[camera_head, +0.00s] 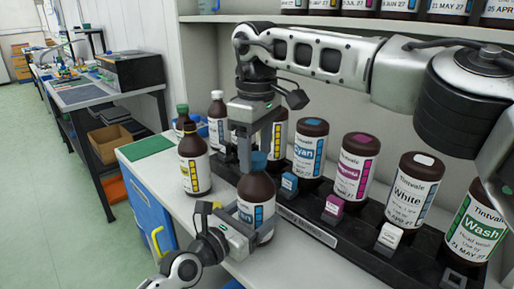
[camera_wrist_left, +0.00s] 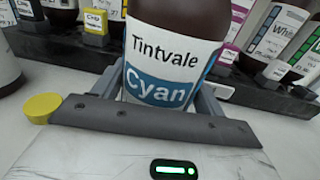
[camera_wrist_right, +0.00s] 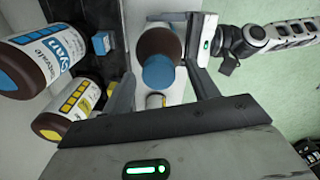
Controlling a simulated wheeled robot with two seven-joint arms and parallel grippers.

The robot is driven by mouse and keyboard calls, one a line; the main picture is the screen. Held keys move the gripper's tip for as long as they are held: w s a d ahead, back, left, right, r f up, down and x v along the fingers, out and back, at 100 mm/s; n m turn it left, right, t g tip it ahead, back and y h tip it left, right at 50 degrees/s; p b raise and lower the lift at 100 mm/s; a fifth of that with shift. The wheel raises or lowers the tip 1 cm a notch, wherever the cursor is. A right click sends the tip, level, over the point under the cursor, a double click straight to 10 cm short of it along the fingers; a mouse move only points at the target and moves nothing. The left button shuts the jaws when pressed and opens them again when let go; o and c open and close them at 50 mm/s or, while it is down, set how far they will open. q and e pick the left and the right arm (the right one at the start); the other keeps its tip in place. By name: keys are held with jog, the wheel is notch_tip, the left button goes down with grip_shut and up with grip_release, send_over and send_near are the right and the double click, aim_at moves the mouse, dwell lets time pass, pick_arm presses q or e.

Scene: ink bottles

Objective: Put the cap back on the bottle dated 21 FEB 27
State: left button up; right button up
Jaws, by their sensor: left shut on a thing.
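A brown Cyan bottle (camera_head: 255,192) with a blue cap (camera_head: 259,160) stands upright near the counter's front edge. My left gripper (camera_head: 240,222) is shut around its body; the label reads "Tintvale Cyan" in the left wrist view (camera_wrist_left: 160,85). My right gripper (camera_head: 254,150) points down just above it. In the right wrist view its fingers are apart, with the blue cap (camera_wrist_right: 158,72) between them in the picture and no visible contact. A yellow cap (camera_wrist_left: 42,107) appears beside my left gripper. I cannot read 21 FEB 27 on any label.
A yellow-label bottle (camera_head: 194,172) stands left of the grippers, near green-capped (camera_head: 182,113) and white-capped (camera_head: 217,103) bottles. A shelf is above.

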notch_tip(320, 180, up, 8)
jog(key=shift+f, duration=0.25)
dwell(0.5)
pick_arm(q)
jog(key=o, duration=2)
jog(key=shift+c, duration=0.2)
